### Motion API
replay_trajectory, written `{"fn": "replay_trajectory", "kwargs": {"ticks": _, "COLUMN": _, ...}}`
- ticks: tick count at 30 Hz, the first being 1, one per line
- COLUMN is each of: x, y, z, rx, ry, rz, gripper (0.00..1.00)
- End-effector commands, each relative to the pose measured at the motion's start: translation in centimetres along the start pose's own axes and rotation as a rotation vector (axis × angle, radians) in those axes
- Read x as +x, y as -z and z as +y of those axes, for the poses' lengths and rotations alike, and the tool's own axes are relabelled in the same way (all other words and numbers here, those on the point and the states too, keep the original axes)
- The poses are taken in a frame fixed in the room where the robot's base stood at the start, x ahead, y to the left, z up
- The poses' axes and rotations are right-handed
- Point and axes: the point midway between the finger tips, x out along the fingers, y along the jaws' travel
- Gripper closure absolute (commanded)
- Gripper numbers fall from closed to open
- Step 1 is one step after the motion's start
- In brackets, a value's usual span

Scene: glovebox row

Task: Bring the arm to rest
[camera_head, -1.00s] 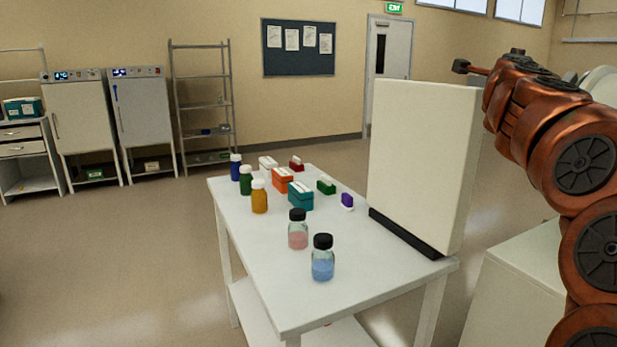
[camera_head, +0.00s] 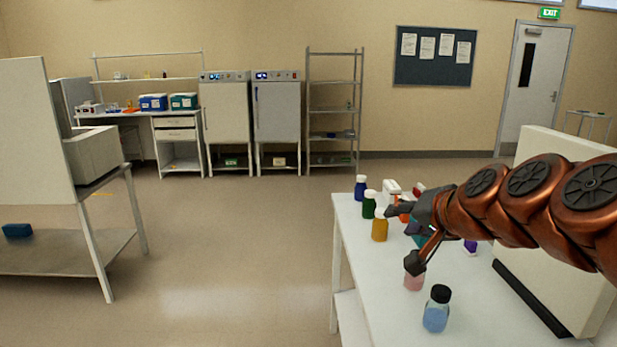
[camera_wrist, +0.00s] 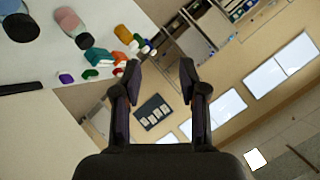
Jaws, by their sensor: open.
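My arm reaches in from the right in the head view, and my gripper (camera_head: 405,238) hangs in front of the white table (camera_head: 375,290) in the picture. The gripper is open and empty. In the head view the gripper hides part of the teal box and the top of the pink bottle (camera_head: 414,281). I cannot tell its exact height above the table.
A blue bottle (camera_head: 436,310), an amber bottle (camera_head: 380,228), a green bottle (camera_head: 369,205) and small boxes stand on the table. A white upright panel (camera_head: 540,225) stands at its right. Another bench (camera_head: 100,240) is at the left. The floor (camera_head: 225,250) between is clear.

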Motion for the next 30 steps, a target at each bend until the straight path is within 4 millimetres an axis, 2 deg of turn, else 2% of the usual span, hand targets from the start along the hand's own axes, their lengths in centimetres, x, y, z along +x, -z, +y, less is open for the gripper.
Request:
{"fn": "replay_trajectory", "kwargs": {"ticks": 1, "x": -0.5, "y": -2.8, "z": -0.1, "rx": -0.046, "ry": -0.029, "rz": -0.085, "gripper": 0.58}}
{"fn": "replay_trajectory", "kwargs": {"ticks": 2, "x": -0.7, "y": -4.5, "z": 0.2, "rx": -0.073, "ry": -0.050, "rz": -0.134, "gripper": 0.58}}
{"fn": "replay_trajectory", "kwargs": {"ticks": 3, "x": -1.1, "y": -7.0, "z": 0.9, "rx": -0.107, "ry": -0.080, "rz": -0.204, "gripper": 0.58}}
{"fn": "replay_trajectory", "kwargs": {"ticks": 6, "x": -2.7, "y": -12.5, "z": 2.9, "rx": -0.187, "ry": -0.159, "rz": -0.373, "gripper": 0.58}}
{"fn": "replay_trajectory", "kwargs": {"ticks": 9, "x": -5.3, "y": -17.4, "z": 5.6, "rx": -0.260, "ry": -0.249, "rz": -0.539, "gripper": 0.58}}
{"fn": "replay_trajectory", "kwargs": {"ticks": 13, "x": -9.9, "y": -22.5, "z": 9.5, "rx": -0.341, "ry": -0.374, "rz": -0.741, "gripper": 0.58}}
{"fn": "replay_trajectory", "kwargs": {"ticks": 18, "x": -15.4, "y": -26.0, "z": 13.6, "rx": -0.408, "ry": -0.514, "rz": -0.931, "gripper": 0.58}}
{"fn": "replay_trajectory", "kwargs": {"ticks": 21, "x": -17.5, "y": -27.1, "z": 14.8, "rx": -0.426, "ry": -0.565, "rz": -0.996, "gripper": 0.58}}
{"fn": "replay_trajectory", "kwargs": {"ticks": 24, "x": -18.4, "y": -27.5, "z": 15.5, "rx": -0.436, "ry": -0.589, "rz": -1.022, "gripper": 0.58}}
{"fn": "replay_trajectory", "kwargs": {"ticks": 30, "x": -18.6, "y": -27.6, "z": 15.7, "rx": -0.437, "ry": -0.593, "rz": -1.028, "gripper": 0.58}}
